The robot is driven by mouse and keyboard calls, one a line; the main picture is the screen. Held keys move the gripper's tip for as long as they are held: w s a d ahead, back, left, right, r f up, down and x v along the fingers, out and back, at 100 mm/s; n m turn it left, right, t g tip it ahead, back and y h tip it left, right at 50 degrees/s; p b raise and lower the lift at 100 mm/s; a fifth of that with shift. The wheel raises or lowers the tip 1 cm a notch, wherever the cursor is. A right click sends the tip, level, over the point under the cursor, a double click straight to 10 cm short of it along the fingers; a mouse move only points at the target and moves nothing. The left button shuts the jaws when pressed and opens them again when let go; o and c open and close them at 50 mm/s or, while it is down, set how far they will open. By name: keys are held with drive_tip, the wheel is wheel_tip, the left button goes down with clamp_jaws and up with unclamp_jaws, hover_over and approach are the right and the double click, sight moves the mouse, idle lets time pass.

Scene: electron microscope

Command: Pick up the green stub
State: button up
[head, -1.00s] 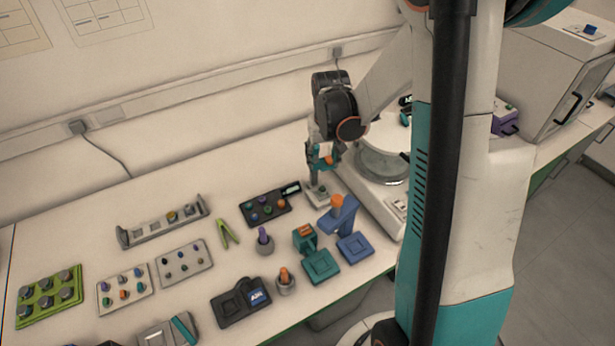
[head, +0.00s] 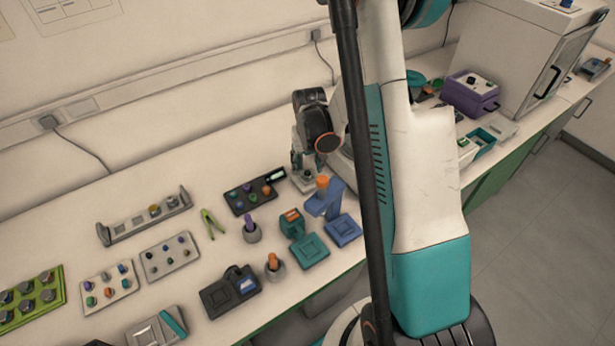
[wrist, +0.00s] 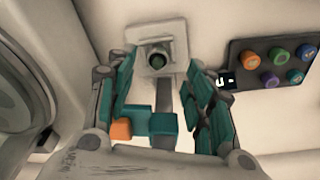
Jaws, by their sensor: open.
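A dark green stub (wrist: 157,60) sits upright in a small pale square holder (wrist: 172,34) in the wrist view. My gripper (wrist: 157,68) is open, with one teal-padded finger on each side of the stub; I cannot tell whether either finger touches it. In the head view, my gripper (head: 306,168) points down over the same holder, and the stub is hidden there.
A black plate with several coloured stubs (head: 237,205) lies left of my gripper. Blue (head: 343,231) and teal (head: 306,253) stands are in front. Green tweezers (head: 211,224) and a rack (head: 120,231) are farther left. A white instrument (wrist: 20,115) is close at the wrist view's left.

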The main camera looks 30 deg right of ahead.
sight(308, 171)
drive_tip(key=f, duration=0.1)
drive_tip(key=f+b, duration=0.1)
drive_tip(key=f, duration=0.2)
drive_tip(key=shift+w+d+f+b, duration=0.25)
drive_tip(key=shift+w+f+b, duration=0.05)
drive_tip(key=shift+f, duration=0.05)
drive_tip(key=shift+r, duration=0.1)
drive_tip(key=shift+c, duration=0.6)
drive_tip(key=c, duration=1)
drive_tip(key=shift+r, duration=0.1)
clamp_jaws()
